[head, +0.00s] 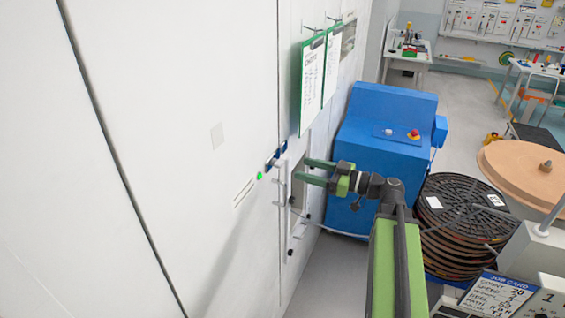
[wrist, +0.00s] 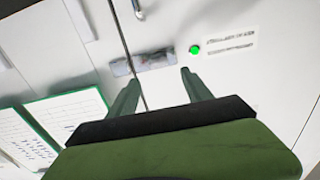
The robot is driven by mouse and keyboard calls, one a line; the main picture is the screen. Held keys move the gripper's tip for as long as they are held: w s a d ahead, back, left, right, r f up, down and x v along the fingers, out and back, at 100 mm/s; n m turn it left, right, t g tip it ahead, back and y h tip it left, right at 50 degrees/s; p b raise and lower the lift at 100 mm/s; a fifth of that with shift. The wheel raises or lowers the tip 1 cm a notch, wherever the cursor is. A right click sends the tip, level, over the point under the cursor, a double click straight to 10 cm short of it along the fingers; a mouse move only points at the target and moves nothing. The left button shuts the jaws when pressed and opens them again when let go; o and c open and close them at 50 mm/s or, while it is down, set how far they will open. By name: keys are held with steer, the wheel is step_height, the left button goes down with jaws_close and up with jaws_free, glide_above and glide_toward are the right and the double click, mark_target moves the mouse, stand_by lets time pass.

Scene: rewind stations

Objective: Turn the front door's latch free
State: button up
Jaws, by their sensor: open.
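The latch (head: 276,156) is a short blue-grey bar on the white wall of panels. It lies across the seam at the edge of the front door (head: 235,145). In the wrist view the latch (wrist: 142,62) lies crosswise over the dark seam, just beyond my fingertips. My gripper (head: 302,170) is open and empty, its two green fingers pointing at the panels a little right of and below the latch. In the wrist view my gripper (wrist: 160,76) has its fingers spread to about the latch's width. I see no contact; the remaining gap is hard to tell.
A green light (head: 259,176) glows beside the latch. A pale upright handle (head: 283,186) is close below it. Clipboards (head: 312,85) hang above. A blue machine (head: 385,125) and stacked reels (head: 460,225) stand right of the panels, near my arm.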

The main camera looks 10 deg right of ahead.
mark_target(283, 163)
steer(key=x, duration=0.9)
steer(key=shift+a, duration=0.15)
